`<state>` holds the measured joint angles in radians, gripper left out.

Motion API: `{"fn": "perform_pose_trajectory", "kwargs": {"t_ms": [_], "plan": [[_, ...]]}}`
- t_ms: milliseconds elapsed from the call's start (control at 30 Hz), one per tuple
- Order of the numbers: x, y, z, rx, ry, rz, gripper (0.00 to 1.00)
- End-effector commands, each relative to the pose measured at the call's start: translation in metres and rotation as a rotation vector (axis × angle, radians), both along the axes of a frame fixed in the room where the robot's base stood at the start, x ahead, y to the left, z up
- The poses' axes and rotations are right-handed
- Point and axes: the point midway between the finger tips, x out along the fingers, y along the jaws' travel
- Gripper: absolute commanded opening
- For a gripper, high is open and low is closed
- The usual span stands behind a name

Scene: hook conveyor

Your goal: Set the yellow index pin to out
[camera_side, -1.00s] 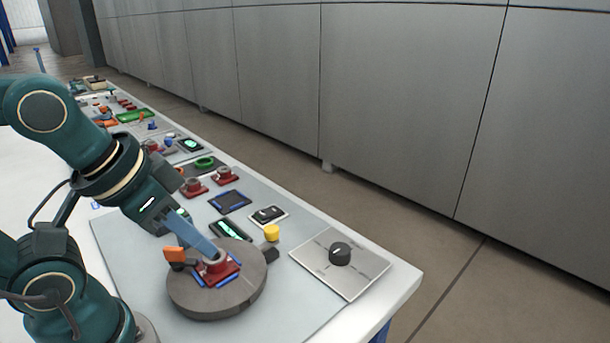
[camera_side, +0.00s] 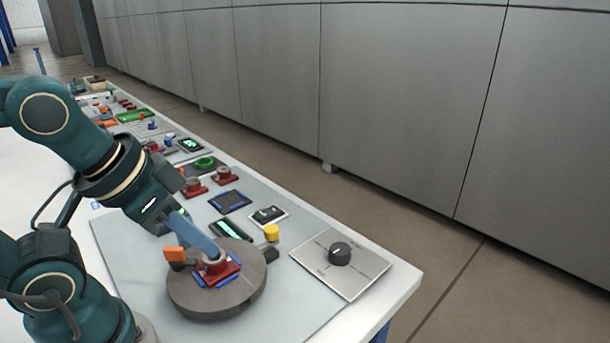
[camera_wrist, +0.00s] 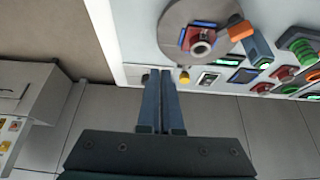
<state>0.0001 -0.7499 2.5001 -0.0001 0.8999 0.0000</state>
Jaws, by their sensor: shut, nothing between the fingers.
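The yellow index pin (camera_side: 271,233) is a small knob at the far edge of the grey round turntable (camera_side: 190,303), beside a dark block (camera_side: 270,254). In the wrist view the yellow pin (camera_wrist: 184,76) is just right of my fingertips. My gripper (camera_side: 214,252) has its blue fingers shut and empty. In the side view they overlap the red part on the turntable. In the wrist view my gripper (camera_wrist: 160,72) points to just below the turntable (camera_wrist: 172,22), apart from the red part. Whether the fingers touch the pin cannot be told.
A red part with a grey ring (camera_side: 230,270) sits on the turntable, with an orange block (camera_side: 174,254) at its left edge. A pale plate with a black knob (camera_side: 340,254) lies to the right. Several panels and red fixtures (camera_side: 223,177) line the table behind.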

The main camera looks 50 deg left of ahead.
Motion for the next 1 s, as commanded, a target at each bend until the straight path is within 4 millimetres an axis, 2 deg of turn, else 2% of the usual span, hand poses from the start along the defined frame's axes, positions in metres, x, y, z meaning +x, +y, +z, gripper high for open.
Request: {"fn": "perform_pose_trajectory", "kwargs": {"t_ms": [33, 133, 167, 267, 400, 633, 767, 1000], "plan": [[0.0, 0.0, 0.0, 0.001, 0.0, -0.003, 0.23], [-0.001, 0.0, 0.001, 0.02, 0.007, -0.037, 0.61], [0.001, 0.0, 0.006, 0.028, -0.003, -0.053, 0.66], [0.011, 0.001, 0.02, 0.057, -0.005, -0.103, 0.66], [0.034, 0.005, 0.036, 0.098, 0.037, -0.164, 0.66], [0.083, 0.02, 0.041, 0.137, 0.152, -0.24, 0.66], [0.113, 0.033, 0.031, 0.142, 0.23, -0.271, 0.66], [0.155, 0.059, -0.011, 0.116, 0.372, -0.29, 0.66]]}}
